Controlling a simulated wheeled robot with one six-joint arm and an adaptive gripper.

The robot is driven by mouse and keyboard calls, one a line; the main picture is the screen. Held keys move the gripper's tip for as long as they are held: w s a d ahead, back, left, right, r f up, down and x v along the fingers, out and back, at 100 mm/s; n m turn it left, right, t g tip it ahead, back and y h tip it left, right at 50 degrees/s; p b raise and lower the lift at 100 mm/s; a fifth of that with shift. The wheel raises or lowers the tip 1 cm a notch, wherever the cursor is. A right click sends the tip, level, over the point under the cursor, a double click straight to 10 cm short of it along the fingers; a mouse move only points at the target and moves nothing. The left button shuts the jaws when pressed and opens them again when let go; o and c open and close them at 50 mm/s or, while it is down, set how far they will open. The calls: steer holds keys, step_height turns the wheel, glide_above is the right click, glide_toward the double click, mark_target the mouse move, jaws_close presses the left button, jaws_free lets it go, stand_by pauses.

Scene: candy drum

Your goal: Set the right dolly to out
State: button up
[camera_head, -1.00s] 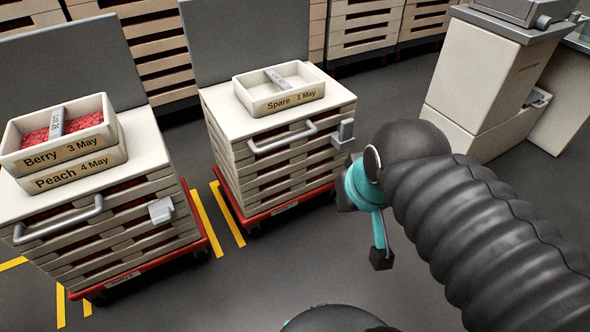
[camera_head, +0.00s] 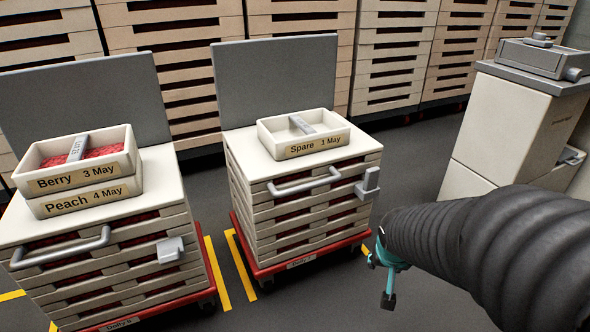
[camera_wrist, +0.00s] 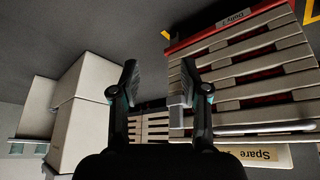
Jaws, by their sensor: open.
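The right dolly (camera_head: 302,265) has a red base and carries a stack of pale slatted trays. Its top has a grey upright panel (camera_head: 277,85), a "Spare 1 May" tray (camera_head: 303,148) and a front bar handle (camera_head: 304,182). A small grey bracket (camera_head: 368,184) sits at the right end of its front. My gripper (camera_head: 388,280) is low, to the right of this dolly. In the wrist view my gripper (camera_wrist: 158,85) is open and empty. The dolly's trays (camera_wrist: 235,85) appear upside down beside the right finger, and I cannot tell whether they touch.
The left dolly (camera_head: 110,320) carries "Berry 3 May" (camera_head: 78,180) and "Peach 4 May" (camera_head: 90,197) trays. Yellow floor lines (camera_head: 240,270) run between the dollies. A pale cabinet (camera_head: 500,125) stands at right. Tray stacks (camera_head: 390,60) line the back.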

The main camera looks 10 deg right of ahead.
steer(key=w+f+m+t+b, duration=0.2)
steer(key=w+f+m+t, duration=0.15)
steer(key=w, duration=0.35)
steer(key=m+t+y+p, duration=0.7)
steer(key=p, duration=0.1)
glide_toward(312, 187)
steer(key=shift+s+d+r, duration=0.1)
steer(key=shift+s+r, duration=0.05)
steer(key=shift+r, duration=0.35)
steer(key=shift+f+p, duration=0.15)
steer(key=shift+p, duration=0.9)
steer(key=x, duration=1.1)
steer(key=shift+a+f, duration=0.2)
steer(key=shift+f, duration=0.2)
